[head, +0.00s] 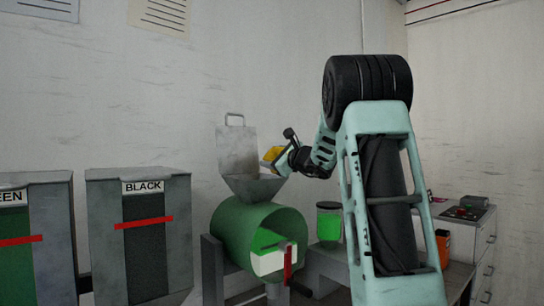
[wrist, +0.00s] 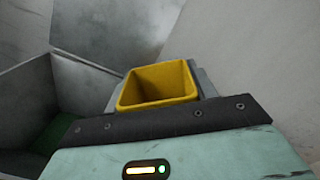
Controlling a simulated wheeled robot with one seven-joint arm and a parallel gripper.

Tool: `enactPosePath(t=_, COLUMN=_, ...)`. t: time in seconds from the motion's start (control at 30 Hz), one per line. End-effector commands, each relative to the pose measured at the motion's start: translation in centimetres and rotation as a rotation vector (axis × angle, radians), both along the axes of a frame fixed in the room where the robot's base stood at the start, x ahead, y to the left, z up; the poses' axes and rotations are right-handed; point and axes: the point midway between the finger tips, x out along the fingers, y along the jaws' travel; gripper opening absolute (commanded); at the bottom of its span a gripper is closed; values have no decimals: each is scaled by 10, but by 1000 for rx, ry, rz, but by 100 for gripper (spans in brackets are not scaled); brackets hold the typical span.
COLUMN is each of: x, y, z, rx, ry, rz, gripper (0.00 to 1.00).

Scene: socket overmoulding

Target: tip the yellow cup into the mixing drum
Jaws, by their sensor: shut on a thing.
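The yellow cup (wrist: 158,84) is square-mouthed and shows in the wrist view just beyond the dark edge of my gripper (wrist: 172,104). It also shows small in the head view (head: 272,154). My gripper (head: 277,158) is shut on the cup and holds it at the right rim of the grey hopper (head: 252,186). The cup looks tilted in the head view; its contents cannot be made out. The mixing drum (head: 232,238) is a green cylinder under the hopper. The hopper's lid (head: 236,148) stands open behind it. In the wrist view the hopper's metal walls (wrist: 85,85) lie left of the cup.
Two grey bins stand left of the drum, one labelled BLACK (head: 140,235) and one ending in EEN (head: 38,240). A clear jar with green contents (head: 328,222) stands right of the drum. A drawer cabinet (head: 484,245) is at the far right.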

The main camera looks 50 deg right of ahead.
Motion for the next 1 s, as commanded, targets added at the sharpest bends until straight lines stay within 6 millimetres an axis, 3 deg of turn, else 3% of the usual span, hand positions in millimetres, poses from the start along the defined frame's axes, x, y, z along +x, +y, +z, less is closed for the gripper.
enactPosePath(t=0.03, x=1, y=-3, z=-43, rx=31, ry=67, rz=-7, gripper=33)
enactPosePath(t=0.17, x=-1, y=-10, z=-39, rx=111, ry=54, rz=-8, gripper=33)
enactPosePath(t=0.6, x=-12, y=-49, z=-37, rx=672, ry=-56, rz=-6, gripper=33)
enactPosePath(t=1.0, x=-9, y=-48, z=-34, rx=723, ry=-76, rz=10, gripper=33)
